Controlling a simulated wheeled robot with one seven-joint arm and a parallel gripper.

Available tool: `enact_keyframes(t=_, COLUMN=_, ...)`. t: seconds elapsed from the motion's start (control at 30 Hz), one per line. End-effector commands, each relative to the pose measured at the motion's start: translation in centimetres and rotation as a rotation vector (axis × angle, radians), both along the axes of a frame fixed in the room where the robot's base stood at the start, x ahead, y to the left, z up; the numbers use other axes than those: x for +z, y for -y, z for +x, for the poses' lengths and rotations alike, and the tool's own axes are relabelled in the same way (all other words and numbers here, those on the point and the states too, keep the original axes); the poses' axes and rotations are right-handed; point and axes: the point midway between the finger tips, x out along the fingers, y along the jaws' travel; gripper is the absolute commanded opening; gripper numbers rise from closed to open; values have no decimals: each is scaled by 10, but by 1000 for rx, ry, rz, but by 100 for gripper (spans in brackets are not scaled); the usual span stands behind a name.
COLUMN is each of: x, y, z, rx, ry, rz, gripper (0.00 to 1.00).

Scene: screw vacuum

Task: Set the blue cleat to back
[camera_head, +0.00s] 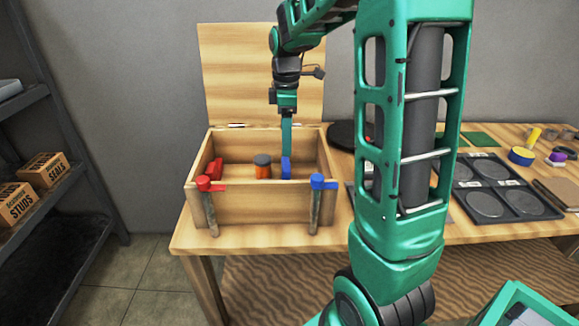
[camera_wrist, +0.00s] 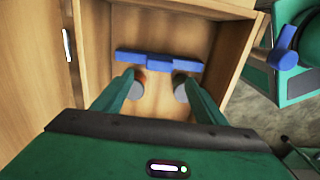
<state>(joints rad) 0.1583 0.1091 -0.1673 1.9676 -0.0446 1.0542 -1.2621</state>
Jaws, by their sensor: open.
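The blue cleat (camera_wrist: 158,60) is a bar with a thicker middle, lying across the inside of the open wooden box. In the wrist view its length runs from the lid side toward the front wall. In the head view it shows nearly end-on as a small blue piece (camera_head: 286,168). My gripper (camera_wrist: 160,88) is open, with its two fingers pointing into the box and apart. The bar shows just past the fingertips, not clearly between them. In the head view my gripper (camera_head: 286,148) reaches down over the cleat; contact cannot be told.
The wooden box (camera_head: 250,205) has its lid (camera_head: 262,70) raised behind. A red-handled latch (camera_head: 208,184) and a blue-handled latch (camera_head: 320,182) stand at the front. A dark tray (camera_head: 500,200) lies right.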

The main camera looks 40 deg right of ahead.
Motion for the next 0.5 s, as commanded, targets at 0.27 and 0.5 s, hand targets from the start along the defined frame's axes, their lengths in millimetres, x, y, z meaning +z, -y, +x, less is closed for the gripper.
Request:
enact_keyframes(t=0.27, x=-39, y=-1, z=0, rx=1, ry=-3, rz=1, gripper=66)
enact_keyframes(t=0.5, x=-80, y=-2, z=-1, rx=2, ry=-3, rz=1, gripper=66)
